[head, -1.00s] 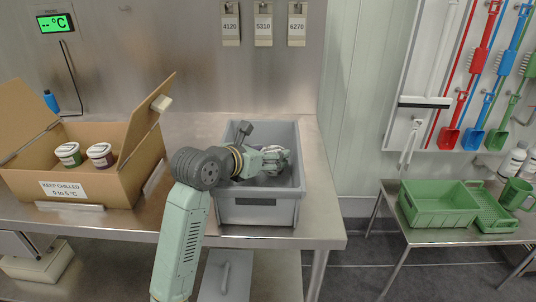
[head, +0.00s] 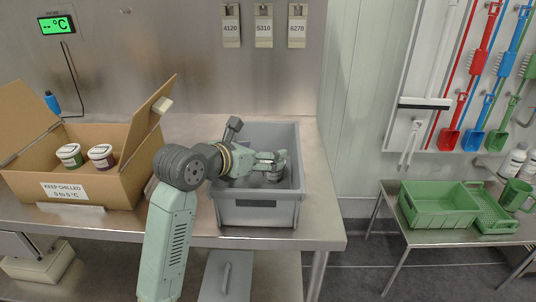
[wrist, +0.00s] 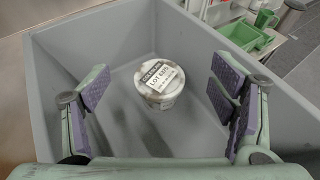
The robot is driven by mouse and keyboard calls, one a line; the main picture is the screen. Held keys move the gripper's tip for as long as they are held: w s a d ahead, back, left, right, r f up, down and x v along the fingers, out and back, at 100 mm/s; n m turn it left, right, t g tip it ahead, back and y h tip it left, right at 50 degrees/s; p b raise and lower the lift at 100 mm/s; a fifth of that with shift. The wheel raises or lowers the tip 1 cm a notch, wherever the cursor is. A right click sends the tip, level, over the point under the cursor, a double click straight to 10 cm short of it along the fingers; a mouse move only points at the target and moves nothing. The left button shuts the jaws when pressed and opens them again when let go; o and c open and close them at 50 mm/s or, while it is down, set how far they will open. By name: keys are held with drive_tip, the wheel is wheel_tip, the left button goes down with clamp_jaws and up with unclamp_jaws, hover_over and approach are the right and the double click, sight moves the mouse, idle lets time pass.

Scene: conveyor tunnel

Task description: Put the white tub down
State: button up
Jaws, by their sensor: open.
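The white tub (wrist: 160,84) sits upright on the floor of the grey crate (head: 235,213), seen in the wrist view with a label across its lid. My gripper (head: 270,164) is inside the crate's opening. In the wrist view my gripper (wrist: 160,95) is open, with purple-padded fingers wide apart and a gap on both sides of the tub. The tub lies beyond the fingertips and touches neither finger.
A cardboard box (head: 120,181) with raised flaps stands left of the crate and holds two tubs, one with a green label (head: 69,155) and one with a dark label (head: 101,156). A green crate (head: 438,205) stands on a separate table at right. The steel bench is bare behind the crate.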

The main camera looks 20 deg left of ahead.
drive_tip(key=b+v, duration=0.2)
drive_tip(key=v, duration=0.6)
drive_tip(key=shift+s+b, duration=0.3)
